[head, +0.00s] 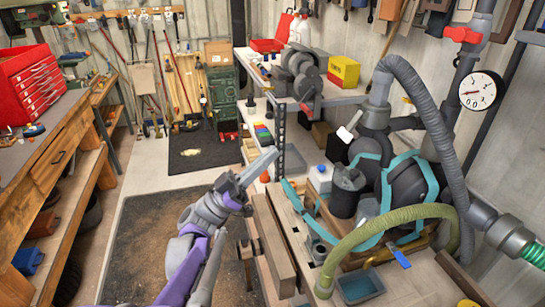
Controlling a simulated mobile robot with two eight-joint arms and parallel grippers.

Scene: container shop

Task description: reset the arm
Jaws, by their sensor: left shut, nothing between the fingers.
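My left gripper (268,159) is in the middle of the head view, at the end of my purple and grey arm coming up from the bottom left. Its grey fingers are together and empty, pointing up and to the right. In the picture they lie just left of the workbench (272,240) with the machine, over the aisle side. I cannot tell whether they touch anything. My right gripper does not show.
A dark machine with grey and green hoses (420,105) fills the right side. A wooden bench (55,150) with a red tool chest (32,85) stands left. Mats (150,225) cover the open floor between. A shelf (335,97) with a bench grinder stands behind.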

